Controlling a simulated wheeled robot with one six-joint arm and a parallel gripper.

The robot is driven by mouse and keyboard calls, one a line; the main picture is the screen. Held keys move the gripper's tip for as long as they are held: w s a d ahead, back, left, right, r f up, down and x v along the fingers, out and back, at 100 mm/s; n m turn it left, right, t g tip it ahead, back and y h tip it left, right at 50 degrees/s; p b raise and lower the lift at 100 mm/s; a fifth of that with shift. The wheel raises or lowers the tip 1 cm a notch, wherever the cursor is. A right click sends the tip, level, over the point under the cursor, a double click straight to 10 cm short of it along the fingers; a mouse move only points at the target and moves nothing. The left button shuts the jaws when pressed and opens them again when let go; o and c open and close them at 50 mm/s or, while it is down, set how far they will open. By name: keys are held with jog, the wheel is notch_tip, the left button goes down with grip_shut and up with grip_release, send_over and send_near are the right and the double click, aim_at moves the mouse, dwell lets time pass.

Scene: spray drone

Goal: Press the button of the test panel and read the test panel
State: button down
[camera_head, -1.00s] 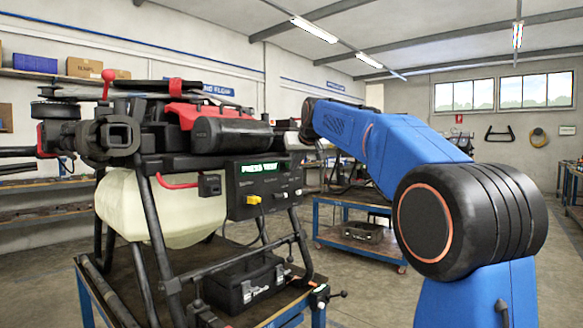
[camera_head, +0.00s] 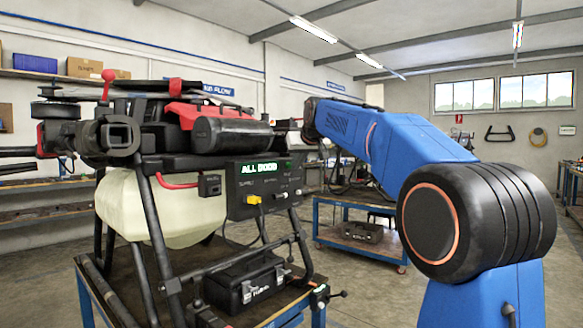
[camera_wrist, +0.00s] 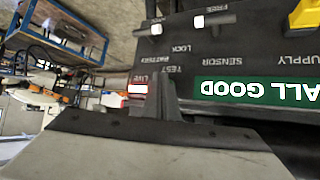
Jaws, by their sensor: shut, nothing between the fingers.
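The test panel (camera_head: 238,208) is a dark box on the side of the spray drone (camera_head: 140,205). Its green screen (camera_head: 259,168) reads "ALL GOOD" in the head view. The wrist view shows the screen (camera_wrist: 258,91) upside down with the same words. My gripper (camera_wrist: 168,98) is shut and empty, with its tip at the panel face near the "TEST" label, left of the screen in the wrist view. The test button is not clearly seen, and I cannot tell whether the tip touches it.
A yellow plug (camera_head: 253,200) sits on the panel's lower face, and small white-tipped switches (camera_wrist: 199,21) stand out from it. A black case (camera_head: 245,283) lies on the drone's cart below. A blue-framed table (camera_head: 330,237) stands behind. Open floor lies between.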

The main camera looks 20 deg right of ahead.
jog(key=s+d, duration=0.3)
jog(key=s, duration=0.2)
dwell(0.8)
jog(key=shift+s, duration=0.1)
dwell(0.3)
jog(key=s+a+f+g, duration=0.2)
jog(key=s+a+f, duration=0.1)
jog(key=s+f, duration=1.1)
jog(key=s+a+f+g, duration=0.2)
jog(key=s+a+f, duration=0.1)
jog(key=s+f, duration=1.1)
jog(key=s+a+f+g, duration=0.2)
jog(key=s+f, duration=1.1)
jog(key=s, duration=0.7)
jog(key=shift+a+f, duration=0.4)
jog(key=shift+a, duration=0.05)
